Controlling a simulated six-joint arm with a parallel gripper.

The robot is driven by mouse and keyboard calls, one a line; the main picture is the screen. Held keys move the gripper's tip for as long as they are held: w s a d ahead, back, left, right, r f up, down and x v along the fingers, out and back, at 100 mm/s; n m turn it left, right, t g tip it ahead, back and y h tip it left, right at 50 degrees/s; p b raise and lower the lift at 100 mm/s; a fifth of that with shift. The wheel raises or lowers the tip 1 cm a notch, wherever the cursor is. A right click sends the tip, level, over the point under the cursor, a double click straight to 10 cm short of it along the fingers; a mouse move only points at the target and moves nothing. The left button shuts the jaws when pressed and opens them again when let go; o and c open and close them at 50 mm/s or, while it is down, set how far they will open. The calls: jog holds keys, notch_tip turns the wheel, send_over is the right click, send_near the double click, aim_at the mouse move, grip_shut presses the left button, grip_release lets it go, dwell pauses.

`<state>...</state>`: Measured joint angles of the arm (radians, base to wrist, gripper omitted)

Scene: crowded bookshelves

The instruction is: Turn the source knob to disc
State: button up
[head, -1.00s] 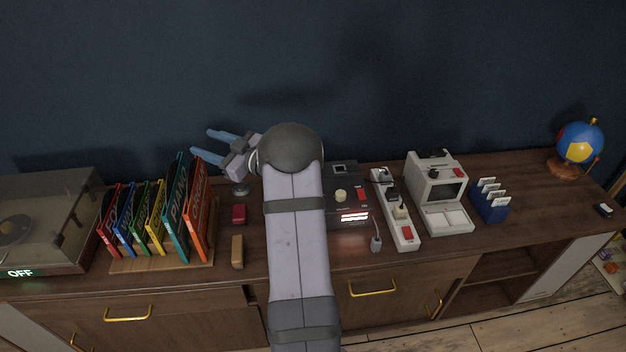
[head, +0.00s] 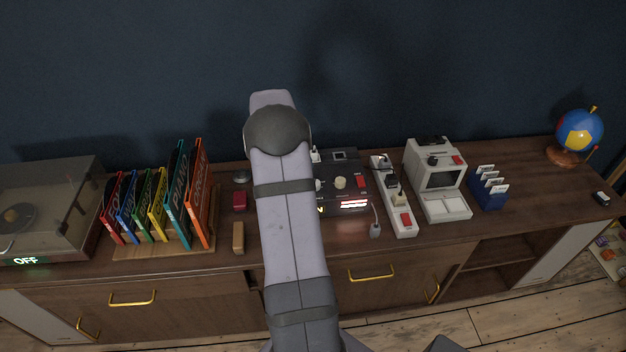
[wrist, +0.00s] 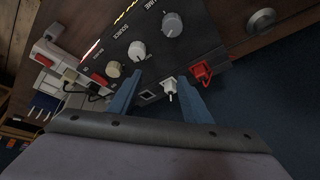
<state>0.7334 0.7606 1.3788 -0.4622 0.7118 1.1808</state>
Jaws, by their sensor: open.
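The dark control box (head: 349,163) stands right of my arm in the head view, partly hidden by it. In the wrist view the grey-white source knob (wrist: 137,51), labelled SOURCE, sits between the volume knob (wrist: 172,24) and a cream knob (wrist: 113,69). My gripper (wrist: 158,80) is open, its two blue fingers pointing at the box. The left fingertip is near the source knob; I cannot tell whether they touch. A white plug (wrist: 168,86) shows between the fingers. In the head view my arm hides the gripper. The knob's exact setting is too small to read.
A red plug (wrist: 202,72) sits beside the right finger. A power strip (head: 402,211) and a white computer (head: 437,180) stand right of the box. Red (head: 240,200) and tan (head: 238,237) blocks and upright books (head: 177,203) are to the left.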

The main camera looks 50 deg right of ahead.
jog(key=shift+s+d+f+m+g+y+p, duration=0.15)
jog(key=shift+s+d+f+m+g+p, duration=0.2)
jog(key=shift+s+f, duration=0.65)
jog(key=shift+s+d+f+m+g+y+p, duration=0.15)
jog(key=shift+s+f+m+p, duration=0.3)
jog(key=shift+f, duration=1)
jog(key=shift+s+d+f+m+g+y+p, duration=0.1)
jog(key=shift+s+f+m+g+y+p, duration=0.2)
jog(key=shift+s+f, duration=0.7)
jog(key=shift+w+f, duration=0.25)
jog(key=shift+w, duration=0.1)
jog(key=c, duration=1)
jog(key=shift+f+n+b, duration=0.1)
jog(key=shift+n+b, duration=0.3)
jog(key=shift+b, duration=0.2)
jog(key=shift+s+n+t+h+b, duration=0.1)
jog(key=shift+n+t+h+b, duration=0.3)
jog(key=shift+n, duration=0.6)
